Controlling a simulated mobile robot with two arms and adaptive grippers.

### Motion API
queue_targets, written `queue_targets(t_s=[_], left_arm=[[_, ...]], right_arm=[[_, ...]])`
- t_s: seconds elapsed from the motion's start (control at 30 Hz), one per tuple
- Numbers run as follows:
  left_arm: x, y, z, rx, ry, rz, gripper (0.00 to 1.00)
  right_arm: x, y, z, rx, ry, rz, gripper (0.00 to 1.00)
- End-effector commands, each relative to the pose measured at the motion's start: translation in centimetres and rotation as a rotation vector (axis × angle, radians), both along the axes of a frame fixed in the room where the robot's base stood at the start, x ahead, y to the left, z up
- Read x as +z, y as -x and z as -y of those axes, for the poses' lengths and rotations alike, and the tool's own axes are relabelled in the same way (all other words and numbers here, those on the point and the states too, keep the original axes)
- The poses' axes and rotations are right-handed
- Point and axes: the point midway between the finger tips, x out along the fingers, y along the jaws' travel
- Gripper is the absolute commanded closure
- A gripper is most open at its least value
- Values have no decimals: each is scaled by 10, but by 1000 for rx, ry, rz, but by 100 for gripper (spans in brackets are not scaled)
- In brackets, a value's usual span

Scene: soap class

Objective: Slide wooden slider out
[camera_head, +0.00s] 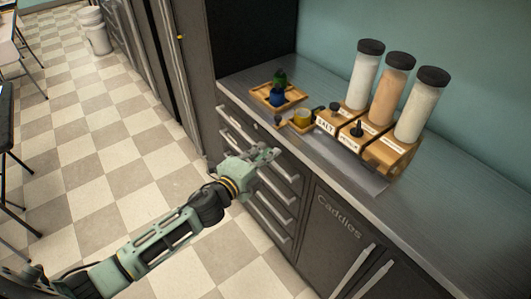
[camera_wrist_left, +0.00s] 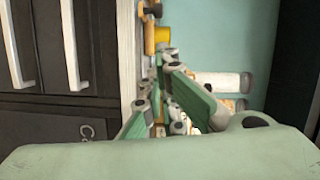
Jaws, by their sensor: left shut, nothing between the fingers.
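A wooden dispenser (camera_head: 352,135) with three tall dark-capped tubes and label plates stands on the metal counter. A small wooden slider piece (camera_head: 284,124) sticks out at its left end, beside or under a yellow cup (camera_head: 301,117). The yellow cup also shows in the left wrist view (camera_wrist_left: 162,34), near a strip of wood (camera_wrist_left: 149,38). My left gripper (camera_head: 270,154) is shut and empty, in front of the counter's edge by the drawers, apart from the slider. In the left wrist view its fingers hide part of the dispenser. My right gripper is not in view.
A wooden tray (camera_head: 293,97) with a green and a blue item sits left of the dispenser. Drawers with metal handles (camera_head: 270,207) and a cabinet door marked "Caddies" (camera_head: 338,216) lie below the counter (camera_head: 450,200).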

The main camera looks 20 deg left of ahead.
Motion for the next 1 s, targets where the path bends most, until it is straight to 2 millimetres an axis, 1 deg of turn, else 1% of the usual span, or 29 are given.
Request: queue_targets(t_s=[0.2,0.5,0.73,1.0], left_arm=[[0,2,0,0,0,-1,100],[2,18,-6,0,0,-1,100],[2,32,-10,-1,0,-2,100],[4,38,-12,-1,0,-1,100]], right_arm=[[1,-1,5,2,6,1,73],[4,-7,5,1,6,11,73],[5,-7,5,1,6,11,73],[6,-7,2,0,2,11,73]])
